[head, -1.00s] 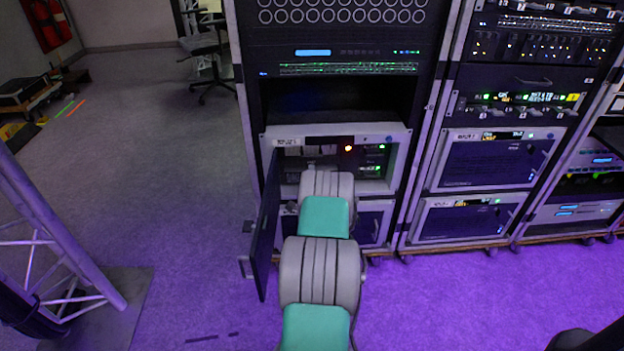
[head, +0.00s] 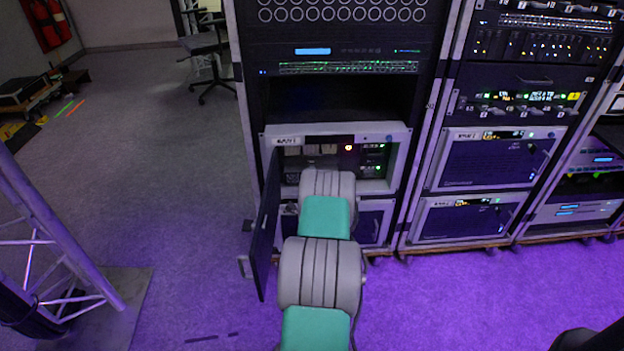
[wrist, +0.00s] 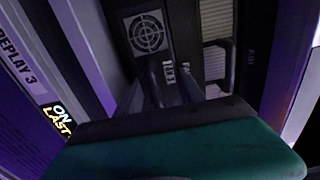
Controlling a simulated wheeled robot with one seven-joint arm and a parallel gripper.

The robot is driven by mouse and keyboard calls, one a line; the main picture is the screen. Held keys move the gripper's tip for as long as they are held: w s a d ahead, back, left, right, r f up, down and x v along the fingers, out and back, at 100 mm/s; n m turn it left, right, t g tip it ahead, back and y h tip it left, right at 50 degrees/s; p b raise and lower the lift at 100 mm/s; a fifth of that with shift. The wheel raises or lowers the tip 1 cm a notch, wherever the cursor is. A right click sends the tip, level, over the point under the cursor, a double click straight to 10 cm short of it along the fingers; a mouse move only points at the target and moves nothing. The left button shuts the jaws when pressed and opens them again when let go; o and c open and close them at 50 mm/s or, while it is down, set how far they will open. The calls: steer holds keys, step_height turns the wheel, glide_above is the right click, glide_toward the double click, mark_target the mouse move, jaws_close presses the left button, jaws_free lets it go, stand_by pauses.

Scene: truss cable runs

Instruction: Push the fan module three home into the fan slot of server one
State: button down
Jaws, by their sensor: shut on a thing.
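The server (head: 397,165) is the grey-framed unit low in the left rack, with its dark door (head: 266,225) swung open to the left. My arm reaches into the bay and hides my gripper in the head view. In the wrist view my gripper (wrist: 172,92) is shut on the fan module (wrist: 147,33), a dark part with a round fan grille and a small white label by the jaws. The slot's depth and how far in the module sits are hidden.
A closed server (head: 488,163) stands in the rack to the right. In the wrist view a frame edge labelled REPLAY 3 (wrist: 18,75) is close on the left. A truss leg (head: 60,240) stands at left; open floor lies between it and the rack.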

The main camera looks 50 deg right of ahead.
steer(key=shift+w+d+r, duration=0.1)
steer(key=shift+w+d, duration=0.1)
steer(key=shift+d, duration=0.05)
steer(key=c, duration=0.6)
jaws_free()
steer(key=shift+w+d+r, duration=0.15)
steer(key=shift+d+r, duration=0.05)
steer(key=shift+c, duration=0.2)
steer(key=shift+f, duration=0.15)
steer(key=v, duration=0.8)
steer(key=shift+f, duration=0.35)
steer(key=shift+a, duration=0.1)
